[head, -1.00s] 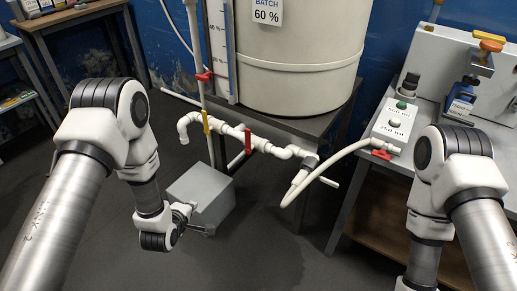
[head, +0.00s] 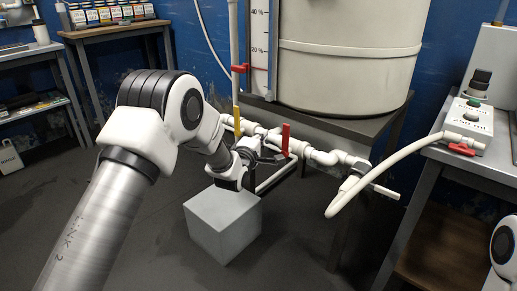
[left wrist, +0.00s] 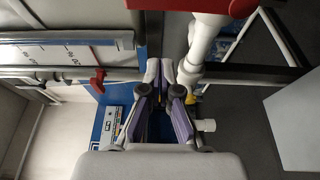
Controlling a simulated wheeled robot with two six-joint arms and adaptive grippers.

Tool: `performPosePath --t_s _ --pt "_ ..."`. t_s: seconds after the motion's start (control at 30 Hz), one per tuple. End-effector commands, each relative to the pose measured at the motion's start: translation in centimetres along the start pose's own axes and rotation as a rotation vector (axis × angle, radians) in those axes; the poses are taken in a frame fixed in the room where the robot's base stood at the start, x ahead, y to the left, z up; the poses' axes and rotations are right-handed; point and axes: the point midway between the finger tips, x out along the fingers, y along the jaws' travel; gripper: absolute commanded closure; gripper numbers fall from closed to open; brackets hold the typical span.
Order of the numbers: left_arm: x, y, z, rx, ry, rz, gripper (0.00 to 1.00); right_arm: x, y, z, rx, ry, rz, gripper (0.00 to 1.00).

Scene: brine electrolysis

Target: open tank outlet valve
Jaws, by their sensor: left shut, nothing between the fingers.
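A white pipe (head: 322,156) runs under the pale tank (head: 345,60), with a red upright valve handle (head: 285,138) on it. My left gripper (head: 272,153) is at the pipe, close to the left of this handle; I cannot tell if they touch. In the left wrist view, my left gripper (left wrist: 167,72) is shut and empty, with a white pipe (left wrist: 206,38) just right of its tips and a red part (left wrist: 215,6) at the top edge. A second red handle (head: 240,68) sits at the level gauge, and a yellow handle (head: 237,118) is below it. My right gripper is out of view.
A grey block (head: 222,222) stands on the floor below my left gripper. A white hose (head: 375,168) loops from the pipe's right end to a red-handled fitting (head: 461,149) on the right bench. A shelf with jars (head: 105,14) stands at the back left.

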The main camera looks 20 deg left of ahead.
Motion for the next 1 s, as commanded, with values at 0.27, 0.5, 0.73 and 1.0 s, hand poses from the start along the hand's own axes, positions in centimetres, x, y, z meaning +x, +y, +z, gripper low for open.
performPosePath --t_s 0.27,0.5,0.73,1.0 --pt "2.8 -0.4 2.1 0.002 -0.003 -0.001 1.0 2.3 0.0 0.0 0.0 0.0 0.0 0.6" --pt "2.2 -0.2 3.8 0.0 0.0 -0.002 1.0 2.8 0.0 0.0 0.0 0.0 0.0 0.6" --pt "2.1 -0.1 3.8 0.0 0.0 -0.002 1.0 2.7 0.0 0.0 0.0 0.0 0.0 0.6" --pt "2.1 -0.1 3.9 0.024 0.0 0.006 1.0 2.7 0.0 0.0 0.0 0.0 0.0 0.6"
